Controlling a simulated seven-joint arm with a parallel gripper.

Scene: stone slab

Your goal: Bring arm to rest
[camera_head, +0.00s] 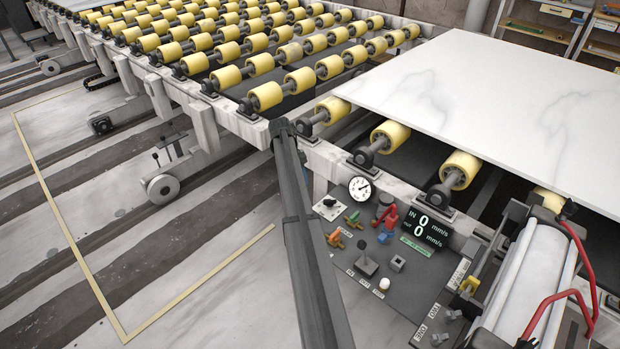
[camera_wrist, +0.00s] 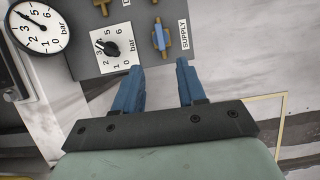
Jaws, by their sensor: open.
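My gripper (camera_wrist: 158,67) shows in the wrist view with two blue fingers spread apart and nothing between them. Its fingertips point toward the lower edge of the grey control panel (camera_wrist: 88,64). The SUPPLY valve, with a blue handle (camera_wrist: 158,37), lies just beyond the fingertips. A black knob on a white dial (camera_wrist: 112,49) is ahead of the left finger. Whether the fingertips touch the panel cannot be told. I cannot make out my gripper in the head view, where the panel (camera_head: 345,285) shows with its coloured valves.
A round pressure gauge (camera_wrist: 38,27) is at the wrist view's upper left. In the head view, yellow rollers (camera_head: 265,96) fill the conveyor, and a white stone slab (camera_head: 480,90) lies at right. A white cylinder with red hoses (camera_head: 525,275) stands right of the panel. Open floor (camera_head: 190,270) is at left.

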